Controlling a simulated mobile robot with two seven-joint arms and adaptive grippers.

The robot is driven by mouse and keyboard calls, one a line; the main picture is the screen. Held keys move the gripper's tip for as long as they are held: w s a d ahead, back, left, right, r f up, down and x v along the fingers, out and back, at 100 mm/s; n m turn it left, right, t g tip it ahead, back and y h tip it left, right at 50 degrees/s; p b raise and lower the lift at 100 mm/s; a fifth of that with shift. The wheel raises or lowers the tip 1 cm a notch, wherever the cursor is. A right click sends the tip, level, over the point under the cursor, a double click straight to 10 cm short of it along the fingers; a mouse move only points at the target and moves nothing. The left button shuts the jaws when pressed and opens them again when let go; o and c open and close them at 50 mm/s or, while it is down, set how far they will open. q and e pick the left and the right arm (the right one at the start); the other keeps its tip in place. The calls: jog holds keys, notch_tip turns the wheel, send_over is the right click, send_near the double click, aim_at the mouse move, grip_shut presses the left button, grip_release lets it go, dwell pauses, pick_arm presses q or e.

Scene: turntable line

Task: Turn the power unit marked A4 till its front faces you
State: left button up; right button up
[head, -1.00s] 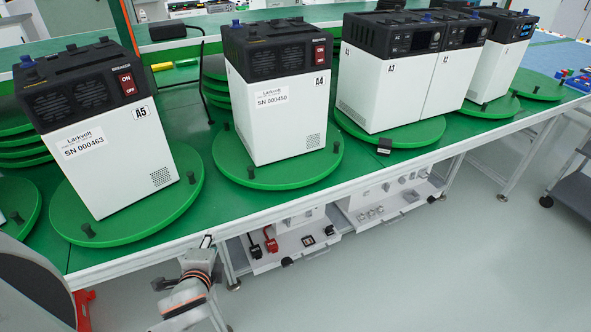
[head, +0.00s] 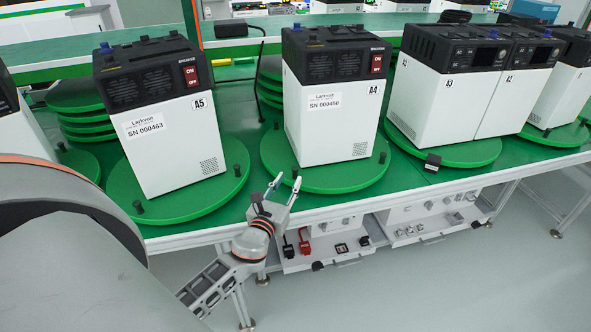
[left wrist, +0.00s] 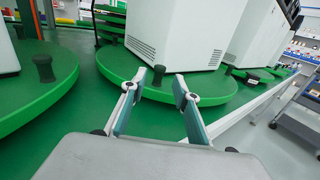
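The A4 power unit (head: 326,118), white with a black top, stands upright on a round green turntable (head: 345,182). The side turned my way carries the breaker switch (head: 377,63), the A4 label, a serial sticker and vent holes. In the left wrist view the unit's lower part (left wrist: 170,30) shows beyond the fingers, on its turntable (left wrist: 215,90). My left gripper (head: 286,180) is open and empty at the turntable's near left edge, apart from the unit. It also shows in the left wrist view (left wrist: 166,85). My right gripper is out of view.
The A5 unit (head: 160,150) stands on its own turntable (head: 190,205) to the left. A black peg (head: 382,158) stands on A4's turntable.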

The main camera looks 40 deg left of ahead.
aim_at(294, 171)
pick_arm(q)
jog(key=x, duration=0.7)
jog(key=shift+f, duration=0.1)
jog(key=shift+c, duration=0.3)
grip_shut()
